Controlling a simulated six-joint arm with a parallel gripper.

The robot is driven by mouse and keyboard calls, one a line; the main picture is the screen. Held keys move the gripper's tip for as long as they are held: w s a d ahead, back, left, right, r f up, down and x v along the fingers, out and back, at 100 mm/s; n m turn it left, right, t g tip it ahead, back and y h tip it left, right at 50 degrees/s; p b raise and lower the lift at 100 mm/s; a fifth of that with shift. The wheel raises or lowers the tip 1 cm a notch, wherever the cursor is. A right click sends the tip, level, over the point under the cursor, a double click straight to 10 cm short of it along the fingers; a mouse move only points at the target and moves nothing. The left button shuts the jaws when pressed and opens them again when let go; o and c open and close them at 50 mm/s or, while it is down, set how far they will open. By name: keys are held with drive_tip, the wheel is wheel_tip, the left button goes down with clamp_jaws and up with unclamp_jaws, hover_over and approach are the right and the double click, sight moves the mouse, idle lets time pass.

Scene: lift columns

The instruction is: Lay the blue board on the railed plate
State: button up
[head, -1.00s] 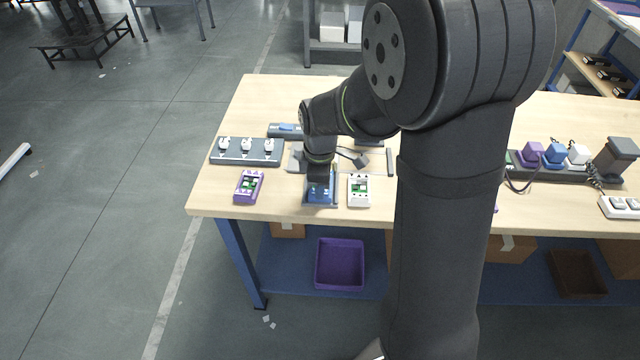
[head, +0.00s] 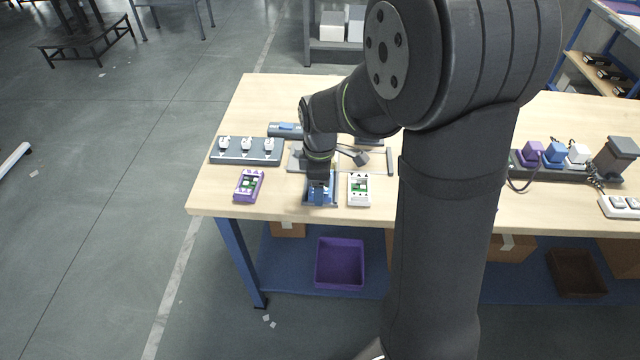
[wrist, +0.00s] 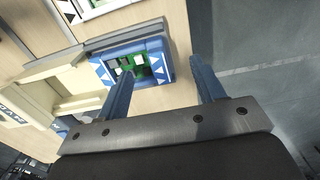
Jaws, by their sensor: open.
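The blue board (wrist: 134,64), with a green and white centre and white triangles, lies flat below my gripper in the wrist view. It appears to rest on the railed plate, whose grey rail (wrist: 124,36) runs along its upper side there. In the head view the grey-blue railed plate (head: 333,203) is near the table's front edge, and my wrist partly covers the board. My gripper (wrist: 162,70) is open, its left finger in front of the board and its right finger beyond the board's right edge. Contact between fingers and board cannot be told.
A white board (head: 359,190) lies just right of the plate and a purple board (head: 248,186) to its left. A grey rack with white knobs (head: 246,152) stands behind. Plugs on a dark strip (head: 556,170) are at the right. The table's front edge is close.

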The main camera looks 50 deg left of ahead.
drive_tip(key=shift+r, duration=2.8)
drive_tip(key=shift+f, duration=0.1)
wheel_tip(320, 180, down, 6)
drive_tip(key=shift+r, duration=0.2)
drive_tip(key=shift+s+a+r, duration=0.15)
drive_tip(key=shift+r, duration=1.8)
drive_tip(key=shift+s+a+r, duration=0.1)
drive_tip(key=shift+r, duration=1.8)
drive_tip(key=s+a+f, duration=0.4)
drive_tip(key=s+a, duration=0.3)
drive_tip(key=shift+f+n, duration=0.15)
drive_tip(key=shift+n, duration=0.15)
